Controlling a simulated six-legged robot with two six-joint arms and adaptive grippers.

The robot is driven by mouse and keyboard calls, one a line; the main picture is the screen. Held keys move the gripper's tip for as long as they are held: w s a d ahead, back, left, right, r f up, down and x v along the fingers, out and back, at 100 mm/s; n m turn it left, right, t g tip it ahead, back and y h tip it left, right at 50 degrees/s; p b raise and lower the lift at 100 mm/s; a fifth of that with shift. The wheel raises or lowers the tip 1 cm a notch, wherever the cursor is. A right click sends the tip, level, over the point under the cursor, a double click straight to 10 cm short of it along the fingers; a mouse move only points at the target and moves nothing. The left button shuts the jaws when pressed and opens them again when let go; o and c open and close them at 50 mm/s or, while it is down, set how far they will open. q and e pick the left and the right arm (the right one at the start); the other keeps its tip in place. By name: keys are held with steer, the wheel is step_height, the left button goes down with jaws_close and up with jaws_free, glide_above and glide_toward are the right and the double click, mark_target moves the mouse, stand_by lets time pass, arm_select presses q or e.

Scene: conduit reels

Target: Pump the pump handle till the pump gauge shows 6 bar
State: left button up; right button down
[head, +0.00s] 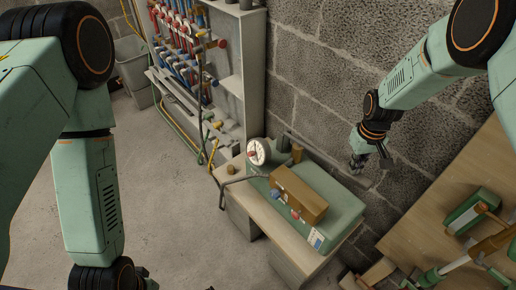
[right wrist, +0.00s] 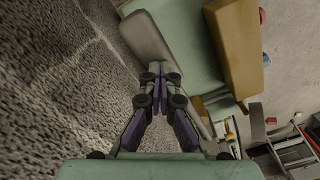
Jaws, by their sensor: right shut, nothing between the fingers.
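The pump is a pale green unit (head: 338,205) on a bench against the block wall. Its round white gauge (head: 258,151) stands at the left end, with some red on the dial; the reading is too small to make out. A grey bar (head: 318,156), which looks like the pump handle, runs along the wall side; it seems to show in the right wrist view too (right wrist: 146,38). My right gripper (head: 357,163) is shut and empty near the wall, by that bar's right end; I cannot tell if they touch. My left gripper is outside the head view.
A brown box (head: 298,193) sits on the pump's top. A rack (head: 243,70) with red and blue valves stands behind, a grey bin (head: 132,65) at back left. A wooden table (head: 425,195) with green equipment (head: 474,211) is at right. The floor at left is clear.

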mark_target(351, 176)
steer(key=shift+s+r+p, duration=0.1)
steer(key=shift+r+p, duration=2.25)
steer(key=shift+r, duration=0.85)
steer(key=shift+f, duration=0.25)
steer(key=shift+f+b, duration=2.85)
steer(key=shift+f, duration=0.9)
steer(key=shift+f+b, duration=1.35)
steer(key=shift+f, duration=0.25)
steer(key=shift+r+p, duration=4.4)
steer(key=shift+r, duration=1.15)
steer(key=shift+f, duration=0.15)
